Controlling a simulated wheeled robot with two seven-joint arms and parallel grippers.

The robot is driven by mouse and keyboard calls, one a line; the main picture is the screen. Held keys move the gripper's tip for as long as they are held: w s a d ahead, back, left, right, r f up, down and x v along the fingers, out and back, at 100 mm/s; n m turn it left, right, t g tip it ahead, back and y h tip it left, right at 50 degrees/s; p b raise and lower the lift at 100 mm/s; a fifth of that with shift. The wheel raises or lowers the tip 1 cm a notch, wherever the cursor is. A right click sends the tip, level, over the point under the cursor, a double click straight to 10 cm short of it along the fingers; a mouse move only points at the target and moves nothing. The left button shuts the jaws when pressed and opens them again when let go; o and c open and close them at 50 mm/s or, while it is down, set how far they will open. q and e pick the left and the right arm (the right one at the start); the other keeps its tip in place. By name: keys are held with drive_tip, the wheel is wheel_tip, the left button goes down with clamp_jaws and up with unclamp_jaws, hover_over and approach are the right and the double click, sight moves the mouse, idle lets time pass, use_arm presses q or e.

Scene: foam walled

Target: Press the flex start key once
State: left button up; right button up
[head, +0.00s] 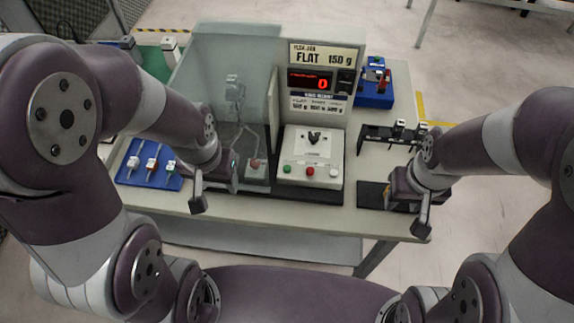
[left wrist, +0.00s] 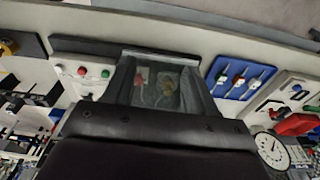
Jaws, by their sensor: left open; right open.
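A white control box (head: 312,148) stands on the bench at centre, with a black knob (head: 314,138) on top. Along its front are a green button (head: 287,169), a red button (head: 310,171) and a white button (head: 334,172). I cannot read which key is the flex start. My left gripper (head: 216,190) is open and empty, left of the grey box, near the bench's front edge. My right gripper (head: 406,203) is open and empty, right of the control box.
A sign and red display (head: 310,80) reading 0 stand behind the control box. A clear-walled enclosure (head: 215,75) is at back left. A blue tray with tools (head: 148,165) lies left, a blue block (head: 374,88) back right, and a black rack (head: 385,135) right.

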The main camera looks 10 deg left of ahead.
use_arm(q)
clamp_jaws()
idle(1.5)
